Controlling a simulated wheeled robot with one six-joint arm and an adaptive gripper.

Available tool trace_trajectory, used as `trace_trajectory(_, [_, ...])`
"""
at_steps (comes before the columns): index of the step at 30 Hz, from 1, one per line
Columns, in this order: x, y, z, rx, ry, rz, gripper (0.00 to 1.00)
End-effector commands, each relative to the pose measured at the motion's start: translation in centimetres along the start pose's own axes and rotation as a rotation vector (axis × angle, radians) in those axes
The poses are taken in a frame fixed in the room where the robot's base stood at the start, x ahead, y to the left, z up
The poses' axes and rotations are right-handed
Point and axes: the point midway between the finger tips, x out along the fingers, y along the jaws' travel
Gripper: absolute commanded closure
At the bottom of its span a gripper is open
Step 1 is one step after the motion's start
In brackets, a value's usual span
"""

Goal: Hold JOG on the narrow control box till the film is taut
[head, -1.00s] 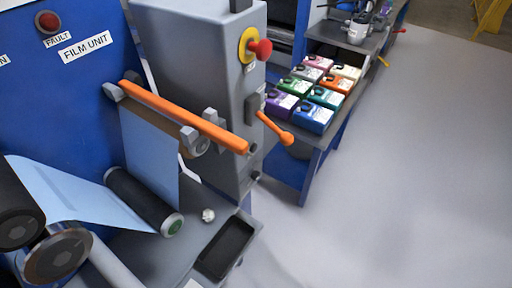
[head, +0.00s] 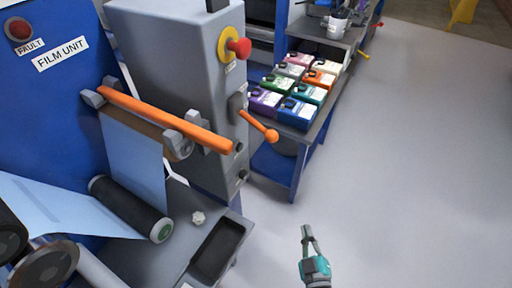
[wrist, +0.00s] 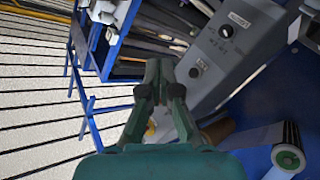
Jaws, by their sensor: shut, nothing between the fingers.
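The narrow grey control box (head: 170,75) stands right of the blue film unit, with a red stop button (head: 238,47) on a yellow ring and an orange lever (head: 258,126). It seems to be the grey box (wrist: 240,60) in the wrist view, with a dark knob (wrist: 226,31) and a dark round button (wrist: 194,72). I cannot read which is JOG. The pale blue film (head: 135,160) runs by a black roller (head: 130,208); its slack is hard to judge. My gripper (head: 307,232) is shut and empty, apart from the box; it also shows in the wrist view (wrist: 160,68).
An orange bar (head: 165,118) juts out in front of the box. A grey shelf with a black tray (head: 217,250) lies below. Several coloured containers (head: 298,113) stand on a bench behind. The floor to the right is clear.

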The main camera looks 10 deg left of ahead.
Motion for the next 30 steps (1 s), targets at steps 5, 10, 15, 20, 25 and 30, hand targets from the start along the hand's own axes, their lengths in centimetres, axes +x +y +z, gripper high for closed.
trace_trajectory(5, [7.9, -0.6, -3.8, -0.112, 0.087, -0.027, 1.0])
trace_trajectory(10, [13.8, -1.0, -7.8, -0.209, 0.159, -0.045, 1.0])
trace_trajectory(15, [17.2, -1.3, -10.7, -0.271, 0.206, -0.054, 1.0])
trace_trajectory(20, [18.3, -1.4, -11.7, -0.294, 0.222, -0.057, 1.0])
trace_trajectory(25, [18.3, -1.4, -11.8, -0.295, 0.223, -0.057, 1.0])
trace_trajectory(30, [18.3, -1.4, -11.8, -0.295, 0.223, -0.057, 1.0])
